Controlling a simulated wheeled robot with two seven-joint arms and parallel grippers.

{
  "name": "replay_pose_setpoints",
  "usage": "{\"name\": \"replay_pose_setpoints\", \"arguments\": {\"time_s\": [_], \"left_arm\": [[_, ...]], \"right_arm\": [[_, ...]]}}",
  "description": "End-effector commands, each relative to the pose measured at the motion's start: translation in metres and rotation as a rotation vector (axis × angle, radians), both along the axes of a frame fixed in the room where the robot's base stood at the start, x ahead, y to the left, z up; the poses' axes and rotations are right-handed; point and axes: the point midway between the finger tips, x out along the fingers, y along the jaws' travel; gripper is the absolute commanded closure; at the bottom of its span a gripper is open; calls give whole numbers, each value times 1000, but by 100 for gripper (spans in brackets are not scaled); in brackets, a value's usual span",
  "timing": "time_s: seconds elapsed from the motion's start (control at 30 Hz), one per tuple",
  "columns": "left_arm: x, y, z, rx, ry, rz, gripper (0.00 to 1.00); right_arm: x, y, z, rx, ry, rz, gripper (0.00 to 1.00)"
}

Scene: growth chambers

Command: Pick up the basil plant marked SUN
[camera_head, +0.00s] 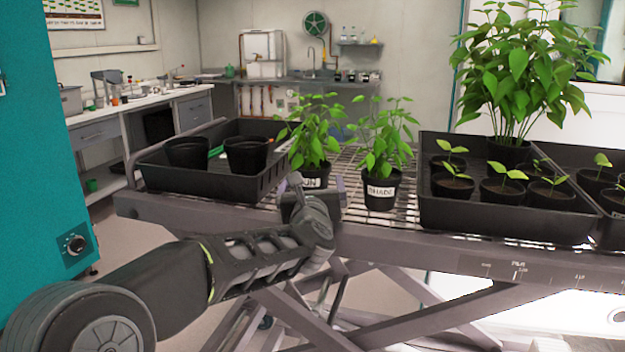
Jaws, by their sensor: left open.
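The basil plant marked SUN (316,137) stands upright in a black pot on the wire bench top. The gripper is open; whether the fingers touch or flank the pot cannot be told. A second basil plant marked SHADE (381,196) stands just to the right, its pot close to my gripper. My right gripper is out of view.
A black tray with two empty pots (160,180) is left of the plants. A black tray of seedlings (490,222) and a large leafy plant (515,70) are at right. A teal cabinet (40,150) stands at far left. Bare wire bench shows beyond the SHADE pot.

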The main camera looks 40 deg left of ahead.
Motion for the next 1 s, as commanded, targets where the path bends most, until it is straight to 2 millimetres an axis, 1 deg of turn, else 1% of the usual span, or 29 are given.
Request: {"name": "replay_pose_setpoints", "arguments": {"time_s": [0.37,0.47,0.73,0.83,1.0], "left_arm": [[3,2,0,-1,-1,0,3],[10,7,-1,-1,0,2,3],[41,28,-2,-2,1,1,3],[45,31,-2,-1,-1,0,3],[45,31,-2,-1,-1,0,3]], "right_arm": [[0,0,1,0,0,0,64],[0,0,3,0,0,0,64],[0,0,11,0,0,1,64],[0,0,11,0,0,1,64],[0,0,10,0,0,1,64]]}}
